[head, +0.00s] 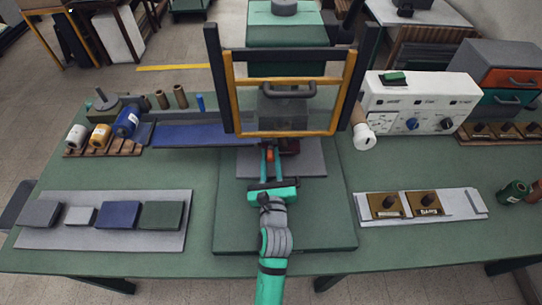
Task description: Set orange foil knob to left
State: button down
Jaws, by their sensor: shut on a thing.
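My gripper (270,158) is at the middle of the table, reaching in under the upright press frame. Its teal fingers are shut on a small orange piece (270,155), which may be the orange foil knob. The fingers hide most of it, so its shape and the way it points cannot be told. A dark red block (290,147) sits just right of the fingertips.
The orange-and-black press frame (233,104) stands over my gripper. At the left are foil rolls (127,122) on a rack and a grey board (60,235) with several covers. At the right a pale tray (453,207) holds two brass plates.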

jog(key=shift+d, duration=0.1)
jog(key=c, duration=1.5)
grip_release()
jog(key=shift+d, duration=0.15)
jog(key=shift+c, duration=0.2)
jog(key=shift+s, duration=0.1)
jog(key=s, duration=1)
jog(key=shift+s+d, duration=0.35)
jog(key=shift+s, duration=0.05)
